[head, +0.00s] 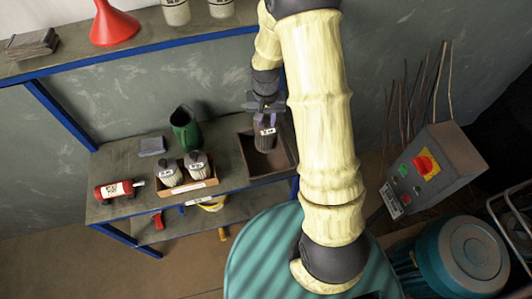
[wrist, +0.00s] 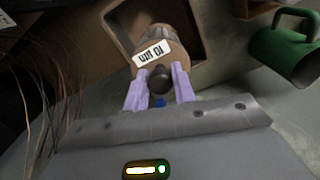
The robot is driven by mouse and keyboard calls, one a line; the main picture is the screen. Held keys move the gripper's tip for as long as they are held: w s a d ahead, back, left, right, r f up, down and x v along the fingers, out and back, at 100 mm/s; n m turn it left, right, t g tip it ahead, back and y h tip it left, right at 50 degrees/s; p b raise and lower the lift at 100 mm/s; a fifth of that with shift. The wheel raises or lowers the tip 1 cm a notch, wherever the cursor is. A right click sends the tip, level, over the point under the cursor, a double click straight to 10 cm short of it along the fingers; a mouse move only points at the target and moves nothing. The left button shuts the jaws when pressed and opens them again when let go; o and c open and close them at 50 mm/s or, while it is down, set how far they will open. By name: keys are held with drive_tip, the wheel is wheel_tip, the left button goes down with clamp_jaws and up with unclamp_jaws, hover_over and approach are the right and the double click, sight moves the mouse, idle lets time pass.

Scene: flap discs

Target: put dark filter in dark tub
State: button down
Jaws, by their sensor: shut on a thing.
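My gripper (head: 266,110) is shut on the dark filter (head: 265,137), a dark cylinder with a white label, and holds it by its top end, hanging down. In the wrist view my gripper's pale purple fingers (wrist: 160,82) close on the filter's dark knob, and the label on the filter (wrist: 152,52) reads 10 um. The dark tub (head: 282,171), a square brown open box, stands on the bench below the filter. Its wall also shows in the wrist view (wrist: 122,38). The filter is over the tub's opening; whether it touches the bottom I cannot tell.
A cardboard box (head: 187,189) with two pale labelled filters (head: 196,163) stands left of the tub. A green jug (head: 184,130), a red bottle (head: 113,189) and a grey folded cloth (head: 152,146) are also on the bench. A blue-edged shelf (head: 150,48) runs above.

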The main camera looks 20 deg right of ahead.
drive_tip(key=shift+f+p, duration=0.5)
drive_tip(key=shift+f, duration=2.25)
drive_tip(key=shift+f+p, duration=0.45)
drive_tip(key=shift+f, duration=1.6)
drive_tip(key=shift+f, duration=0.2)
drive_tip(key=c, duration=1.1)
unclamp_jaws()
drive_tip(key=shift+c, duration=0.2)
